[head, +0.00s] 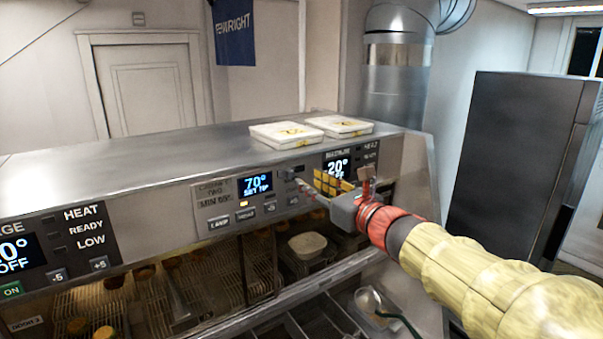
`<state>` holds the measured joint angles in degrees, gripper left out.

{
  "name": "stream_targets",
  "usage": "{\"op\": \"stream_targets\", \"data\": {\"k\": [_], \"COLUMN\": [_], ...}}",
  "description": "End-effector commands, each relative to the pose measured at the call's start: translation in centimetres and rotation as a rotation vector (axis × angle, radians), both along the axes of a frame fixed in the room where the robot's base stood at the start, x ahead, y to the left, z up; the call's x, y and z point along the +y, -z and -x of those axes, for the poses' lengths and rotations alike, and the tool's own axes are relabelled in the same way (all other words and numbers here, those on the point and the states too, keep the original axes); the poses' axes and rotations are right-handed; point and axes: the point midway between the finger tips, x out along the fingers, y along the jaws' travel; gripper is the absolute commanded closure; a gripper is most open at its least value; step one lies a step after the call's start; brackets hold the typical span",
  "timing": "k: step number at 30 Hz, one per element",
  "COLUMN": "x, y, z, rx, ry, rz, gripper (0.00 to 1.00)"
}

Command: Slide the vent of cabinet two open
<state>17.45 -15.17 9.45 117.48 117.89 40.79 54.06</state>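Cabinet two's control panel (225,198) is on the sloped front of the steel range. It carries a "CABINET TWO MIN 60°" label and a blue display (255,185) reading 70° SET 70. My gripper (312,192) is at the right end of this panel, its fingers pointing left towards a small dark fitting (288,174) by the display. I cannot tell whether this fitting is the vent slide or whether the fingers touch it. The fingers are small and overlap the panel, so their opening is unclear. No vent opening can be made out.
Two white lidded boxes (287,135) (340,126) sit on the steel top (120,155). Another panel shows a 20° display (337,168), partly behind my gripper. Wire racks and a pale bowl (307,245) are inside below. A dark cabinet (515,165) stands at right.

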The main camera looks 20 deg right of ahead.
Motion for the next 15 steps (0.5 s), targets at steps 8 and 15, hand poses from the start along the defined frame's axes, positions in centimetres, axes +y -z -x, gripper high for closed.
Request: {"op": "stream_targets", "data": {"k": [8,15], "x": [0.9,2.0], "y": [0.1,0.1], "z": [-2.4,-5.8], "rx": [0.012,0.012], "ry": [-0.005,-0.004], "rz": [-0.022,-0.019], "gripper": [0.68,0.68]}}
